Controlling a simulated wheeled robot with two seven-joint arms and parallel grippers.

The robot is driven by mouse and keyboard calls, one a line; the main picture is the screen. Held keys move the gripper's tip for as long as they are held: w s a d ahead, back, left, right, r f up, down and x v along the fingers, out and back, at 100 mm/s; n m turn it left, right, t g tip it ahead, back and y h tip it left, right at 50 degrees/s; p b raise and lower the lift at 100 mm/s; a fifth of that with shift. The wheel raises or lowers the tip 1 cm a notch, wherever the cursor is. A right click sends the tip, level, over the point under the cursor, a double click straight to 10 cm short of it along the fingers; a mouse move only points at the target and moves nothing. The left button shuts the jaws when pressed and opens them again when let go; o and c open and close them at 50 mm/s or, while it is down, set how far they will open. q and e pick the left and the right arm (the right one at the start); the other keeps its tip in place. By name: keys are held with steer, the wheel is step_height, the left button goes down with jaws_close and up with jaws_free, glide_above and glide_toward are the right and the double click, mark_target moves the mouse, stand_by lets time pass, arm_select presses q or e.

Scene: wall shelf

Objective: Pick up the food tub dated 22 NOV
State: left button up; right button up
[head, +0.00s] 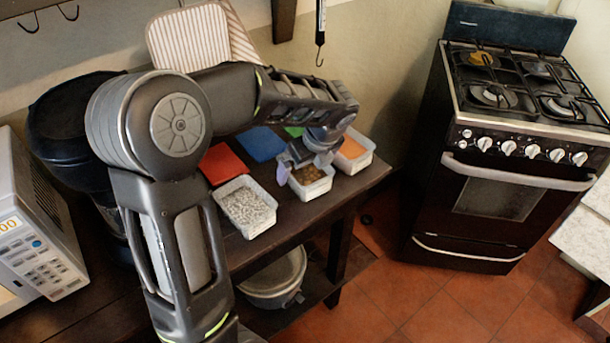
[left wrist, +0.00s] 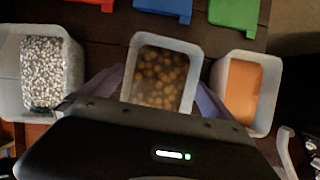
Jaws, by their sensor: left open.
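Three open, pale food tubs stand in a row on the dark table, and no date can be read on any of them. The left tub (head: 247,207) holds grey-white speckled food and also shows in the left wrist view (left wrist: 42,72). The middle tub (head: 311,186) holds round brown food (left wrist: 160,80). The right tub (head: 353,153) holds smooth orange food (left wrist: 244,92). My left gripper (head: 308,158) is open over the middle tub, with one finger on each side of it in the left wrist view (left wrist: 155,98). Contact is unclear. My right gripper is out of view.
Red (head: 221,163), blue (head: 262,143) and green (head: 294,131) flat pieces lie behind the tubs. A microwave (head: 38,225) stands at the left. A pot (head: 275,280) sits on the lower shelf. A stove (head: 510,140) stands right, beyond open floor.

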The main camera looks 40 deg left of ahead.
mark_target(305, 181)
arm_select(q)
steer(key=c, duration=1.6)
steer(key=shift+r, duration=0.15)
steer(key=shift+r, duration=5.15)
